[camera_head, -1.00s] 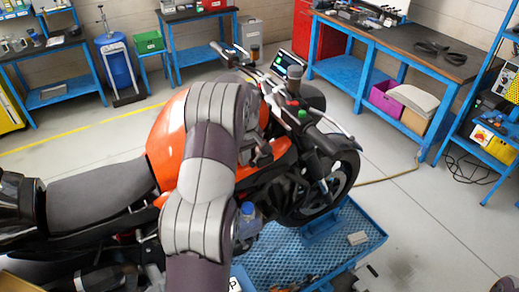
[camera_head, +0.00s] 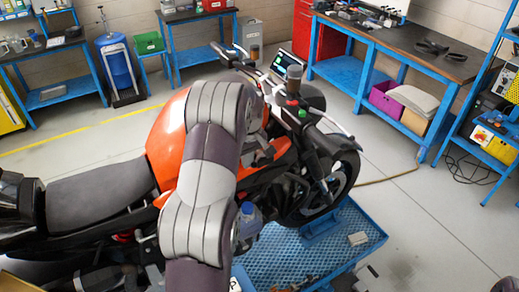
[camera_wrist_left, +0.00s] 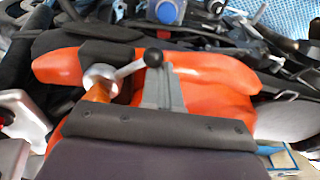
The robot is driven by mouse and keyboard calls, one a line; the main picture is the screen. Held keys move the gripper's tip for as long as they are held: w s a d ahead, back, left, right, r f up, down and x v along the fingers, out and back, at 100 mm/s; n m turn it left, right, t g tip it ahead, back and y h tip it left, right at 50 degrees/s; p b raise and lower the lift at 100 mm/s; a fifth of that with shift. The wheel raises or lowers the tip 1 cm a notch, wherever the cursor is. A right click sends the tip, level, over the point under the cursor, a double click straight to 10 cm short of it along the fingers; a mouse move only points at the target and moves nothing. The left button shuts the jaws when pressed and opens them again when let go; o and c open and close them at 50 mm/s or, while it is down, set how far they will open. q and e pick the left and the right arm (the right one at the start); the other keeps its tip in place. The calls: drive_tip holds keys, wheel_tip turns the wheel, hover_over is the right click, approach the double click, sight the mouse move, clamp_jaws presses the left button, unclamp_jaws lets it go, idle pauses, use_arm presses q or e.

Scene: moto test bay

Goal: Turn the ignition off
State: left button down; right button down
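The orange and black motorcycle (camera_head: 168,130) stands with its front wheel on a blue platform. My left arm crosses its tank and hides part of its middle. My left gripper (camera_wrist_left: 164,88) shows as grey fingers over orange bodywork in the left wrist view; whether there is a gap between them is unclear. A silver lever with a black ball knob (camera_wrist_left: 153,57) lies right by the fingertips; contact cannot be told. A red button (camera_head: 292,102) and a green button (camera_head: 302,114) show near the handlebar. I cannot pick out which part is the ignition. My right gripper is out of view.
The blue platform (camera_head: 350,222) has a mesh top with small items on it. A blue-capped container (camera_head: 247,208) sits beside my left arm. Workbenches (camera_head: 455,68) stand along the back and right. The floor at the right front is mostly clear.

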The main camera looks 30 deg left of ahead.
use_arm(q)
drive_tip(key=shift+d+f, duration=0.1)
drive_tip(key=shift+d, duration=0.55)
drive_tip(key=shift+s+d, duration=0.1)
drive_tip(key=shift+d, duration=0.6)
